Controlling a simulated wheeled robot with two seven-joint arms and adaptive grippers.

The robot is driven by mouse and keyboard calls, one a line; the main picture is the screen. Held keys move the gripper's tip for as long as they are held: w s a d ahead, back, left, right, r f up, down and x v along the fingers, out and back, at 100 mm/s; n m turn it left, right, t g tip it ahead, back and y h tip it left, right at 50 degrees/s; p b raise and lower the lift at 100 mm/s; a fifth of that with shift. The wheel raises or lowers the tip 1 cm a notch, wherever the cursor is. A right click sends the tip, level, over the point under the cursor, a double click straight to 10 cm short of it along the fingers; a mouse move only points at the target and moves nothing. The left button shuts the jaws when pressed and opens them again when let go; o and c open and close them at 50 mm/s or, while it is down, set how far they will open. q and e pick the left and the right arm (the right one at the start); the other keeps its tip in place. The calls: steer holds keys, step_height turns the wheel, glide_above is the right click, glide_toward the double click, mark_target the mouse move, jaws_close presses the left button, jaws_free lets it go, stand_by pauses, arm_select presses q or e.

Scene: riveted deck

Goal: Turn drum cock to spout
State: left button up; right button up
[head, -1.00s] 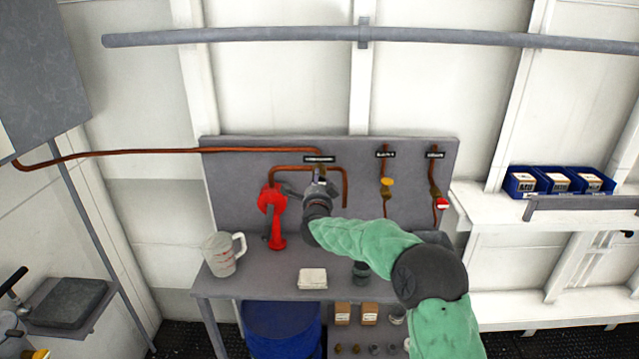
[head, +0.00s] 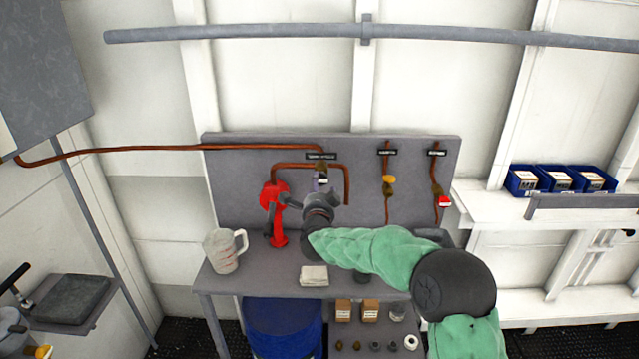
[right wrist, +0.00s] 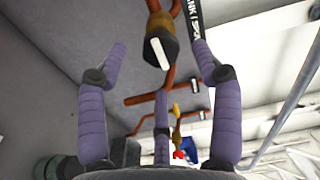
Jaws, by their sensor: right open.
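The cock (head: 321,168) sits on the copper pipe under a small black label on the grey back panel. In the right wrist view it is a dark brass body (right wrist: 158,32) with a pale lever, and the partly cut-off label beside it shows letters like "NK / SPO". My right gripper (head: 318,188) is just below and in front of the cock. In the wrist view its purple fingers (right wrist: 161,72) are spread wide, with the cock beyond and between the two outer ones, apparently untouched. My left gripper is out of view.
A red hand pump (head: 274,212) stands close left of my gripper. A measuring jug (head: 224,250) and a folded white cloth (head: 314,276) are on the bench. Right of the cock are a yellow-handled valve (head: 389,181) and a red-handled one (head: 443,201). A blue drum (head: 283,330) stands below.

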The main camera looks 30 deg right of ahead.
steer(key=v, duration=0.6)
steer(key=shift+s+a, duration=0.15)
steer(key=shift+a, duration=0.05)
steer(key=s+a+f+n+g+y, duration=0.25)
steer(key=a+f+n, duration=0.2)
steer(key=f, duration=0.65)
steer(key=s+a+f+n+g+y, duration=0.1)
steer(key=a+f+n+y, duration=0.3)
steer(key=f, duration=0.7)
steer(key=s+a+f+n+g+y, duration=0.25)
steer(key=a+f, duration=0.35)
steer(key=f, duration=0.4)
steer(key=s+a+f+n+g+y, duration=0.1)
steer(key=s+a+f+n+g, duration=0.1)
steer(key=s+f, duration=0.4)
steer(key=s+a+f+n+g+y, duration=0.1)
steer(key=s+a+f+n+g, duration=0.2)
steer(key=s, duration=0.9)
steer(key=s+a+f+n+g+y, duration=0.2)
steer(key=s+a+f+n+g, duration=0.1)
steer(key=s+a+f, duration=0.5)
step_height(320, 180, down, 2)
steer(key=shift+s+a+g, duration=0.15)
steer(key=shift+s+g, duration=0.35)
steer(key=shift+s, duration=0.3)
